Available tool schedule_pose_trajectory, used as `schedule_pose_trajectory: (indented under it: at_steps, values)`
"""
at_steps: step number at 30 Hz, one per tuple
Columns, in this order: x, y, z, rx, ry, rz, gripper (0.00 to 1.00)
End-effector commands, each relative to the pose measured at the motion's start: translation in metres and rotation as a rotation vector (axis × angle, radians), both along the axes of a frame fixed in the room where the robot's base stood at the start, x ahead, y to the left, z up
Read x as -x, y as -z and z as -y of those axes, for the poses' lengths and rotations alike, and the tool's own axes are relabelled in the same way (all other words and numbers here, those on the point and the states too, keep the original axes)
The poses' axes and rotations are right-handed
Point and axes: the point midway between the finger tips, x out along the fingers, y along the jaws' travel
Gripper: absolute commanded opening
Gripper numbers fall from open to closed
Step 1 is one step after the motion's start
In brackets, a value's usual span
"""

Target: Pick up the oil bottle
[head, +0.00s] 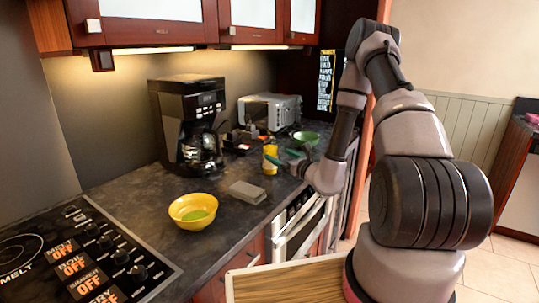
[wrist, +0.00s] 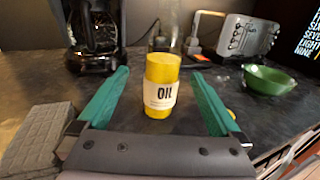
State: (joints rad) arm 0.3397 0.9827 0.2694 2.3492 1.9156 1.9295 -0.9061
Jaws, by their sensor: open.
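The oil bottle (wrist: 161,84) is a yellow cylinder with a white label reading "OIL". It stands upright on the dark counter, centred ahead of my gripper in the wrist view. In the head view the oil bottle (head: 270,157) stands on the counter between the coffee maker and my arm. My gripper (wrist: 160,85) is open, with one green finger on each side of the bottle in the picture. Gaps show between the bottle and both fingers. In the head view my gripper (head: 286,160) is beside the bottle, and I cannot tell there how far the fingers reach around it.
A coffee maker (head: 187,120) stands behind left and a toaster (wrist: 247,36) behind right. A green bowl (wrist: 268,80) is to the right. A grey block (wrist: 40,140) lies close by my left finger. A yellow bowl (head: 193,211) and a stove (head: 75,255) are farther left.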

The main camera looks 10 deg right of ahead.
Motion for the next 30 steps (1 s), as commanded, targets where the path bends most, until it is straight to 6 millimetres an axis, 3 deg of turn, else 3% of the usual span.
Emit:
schedule_pose_trajectory:
  at_steps: [6, 14, 21, 30]
  values:
    - [-0.032, -0.001, -0.015, 0.001, -0.002, 0.003, 1.0]
    - [-0.052, -0.001, -0.023, 0.0, -0.004, 0.002, 1.0]
    - [-0.086, 0.0, -0.034, 0.0, -0.004, 0.003, 1.0]
    - [-0.095, 0.0, -0.038, 0.0, -0.004, 0.001, 1.0]
